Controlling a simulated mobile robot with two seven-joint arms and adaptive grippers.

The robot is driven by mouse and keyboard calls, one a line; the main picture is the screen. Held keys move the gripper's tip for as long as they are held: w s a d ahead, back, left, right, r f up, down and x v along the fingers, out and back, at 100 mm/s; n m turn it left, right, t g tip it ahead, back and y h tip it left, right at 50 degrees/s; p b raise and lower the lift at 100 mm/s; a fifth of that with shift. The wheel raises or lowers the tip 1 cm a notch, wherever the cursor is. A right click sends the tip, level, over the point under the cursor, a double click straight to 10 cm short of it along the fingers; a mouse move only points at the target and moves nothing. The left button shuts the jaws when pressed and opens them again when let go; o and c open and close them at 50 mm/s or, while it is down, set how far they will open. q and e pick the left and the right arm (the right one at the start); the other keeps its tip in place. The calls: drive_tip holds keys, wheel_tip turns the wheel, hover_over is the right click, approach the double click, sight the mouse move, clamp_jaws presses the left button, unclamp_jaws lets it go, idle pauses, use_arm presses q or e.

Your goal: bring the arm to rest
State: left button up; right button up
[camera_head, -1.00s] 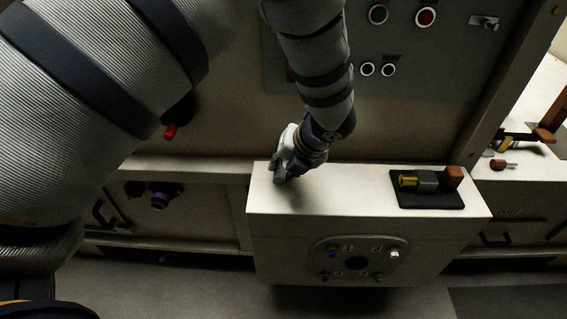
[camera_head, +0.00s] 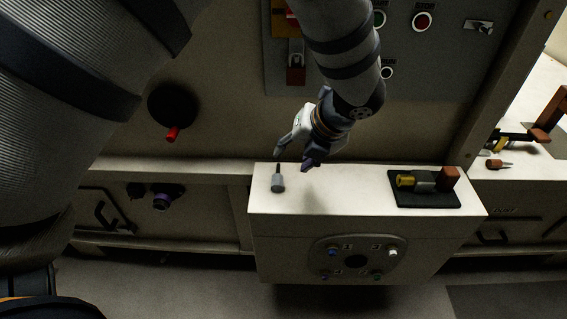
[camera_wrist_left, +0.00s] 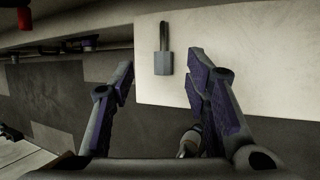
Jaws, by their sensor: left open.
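My left gripper (camera_head: 292,158) is open and empty in the head view, just above the back left part of the white ledge. Its two spread fingers also show in the left wrist view (camera_wrist_left: 160,75). A small grey piece with a thin dark stem (camera_head: 278,183) stands on the ledge near its left end, below and apart from the fingers. In the left wrist view the same grey piece (camera_wrist_left: 164,63) shows between and beyond the fingertips. My left arm comes down from the top of the head view. My right gripper is not in view.
The white ledge (camera_head: 330,205) carries a dark mat (camera_head: 425,200) with brass, grey and brown parts at right. Behind is a panel with buttons (camera_head: 422,22). A black knob with a red handle (camera_head: 172,105) is on the wall at left. The ledge's middle is clear.

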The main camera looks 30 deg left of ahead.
use_arm(q)
drive_tip(key=w+v, duration=0.1)
drive_tip(key=v, duration=0.4)
drive_tip(key=s+d+f+n+g+h, duration=0.25)
drive_tip(key=s+f+n, duration=0.25)
drive_tip(key=s+f, duration=0.4)
drive_tip(key=s+d+f+n+g+h, duration=0.2)
drive_tip(key=s+f+n+h, duration=0.1)
drive_tip(key=s+f+n, duration=0.45)
drive_tip(key=s+a+f+n, duration=0.2)
drive_tip(key=s+f+n, duration=0.2)
drive_tip(key=s+n, duration=0.5)
drive_tip(key=s+a+f+n, duration=0.2)
drive_tip(key=s+f+n, duration=0.2)
drive_tip(key=s+n, duration=0.5)
drive_tip(key=s, duration=0.4)
drive_tip(key=shift+s+a+n+p, duration=0.25)
drive_tip(key=shift+a+n+p, duration=0.1)
drive_tip(key=shift+a+p, duration=0.05)
